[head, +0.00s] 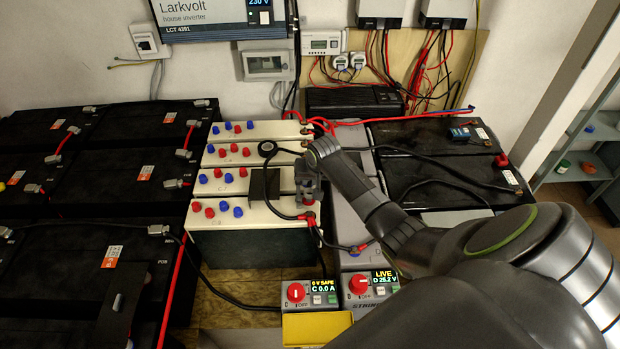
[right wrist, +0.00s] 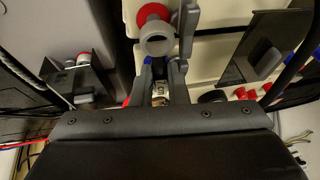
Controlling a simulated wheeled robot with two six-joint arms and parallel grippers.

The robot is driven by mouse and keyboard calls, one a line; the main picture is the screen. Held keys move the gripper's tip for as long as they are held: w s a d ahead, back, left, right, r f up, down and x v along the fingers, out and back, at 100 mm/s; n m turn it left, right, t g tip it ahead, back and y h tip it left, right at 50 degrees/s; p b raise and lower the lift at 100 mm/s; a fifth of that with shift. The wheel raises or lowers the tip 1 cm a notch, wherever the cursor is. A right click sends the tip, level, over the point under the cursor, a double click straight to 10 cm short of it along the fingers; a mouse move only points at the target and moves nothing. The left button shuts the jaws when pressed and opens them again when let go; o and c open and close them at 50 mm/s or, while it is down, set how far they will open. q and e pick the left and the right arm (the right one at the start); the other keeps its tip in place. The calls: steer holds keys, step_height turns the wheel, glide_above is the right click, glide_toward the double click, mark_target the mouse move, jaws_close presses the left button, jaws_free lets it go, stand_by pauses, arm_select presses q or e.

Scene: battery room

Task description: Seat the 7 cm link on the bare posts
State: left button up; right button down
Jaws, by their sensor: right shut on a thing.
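My right gripper (head: 308,196) reaches in from the right and points down over the right edge of the cream batteries (head: 243,212). In the right wrist view its two fingers (right wrist: 161,82) are closed on a small pale metal piece (right wrist: 160,95), which looks like the link; its length cannot be read. Just beyond the fingertips is a grey round part (right wrist: 157,39) with a red collar (right wrist: 152,14) behind it, perhaps a post. I cannot tell whether the held piece touches it. In the head view the gripper hides the held piece and the posts under it. My left gripper is not in view.
A black cable (head: 277,192) loops close beside my gripper to a red lug (head: 309,222). Two switch boxes stand in front, one reading SAFE (head: 310,292), one LIVE (head: 371,286). Black batteries (head: 440,142) lie to the right, and more (head: 120,165) to the left.

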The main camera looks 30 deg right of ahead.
steer(key=shift+p, duration=0.45)
stand_by(0.4)
steer(key=shift+f, duration=0.6)
stand_by(0.5)
steer(key=shift+f, duration=0.6)
stand_by(1.4)
steer(key=c, duration=0.9)
jaws_free()
steer(key=shift+c, duration=0.2)
steer(key=shift+r, duration=0.1)
steer(key=shift+r+p, duration=3.95)
steer(key=shift+p, duration=0.45)
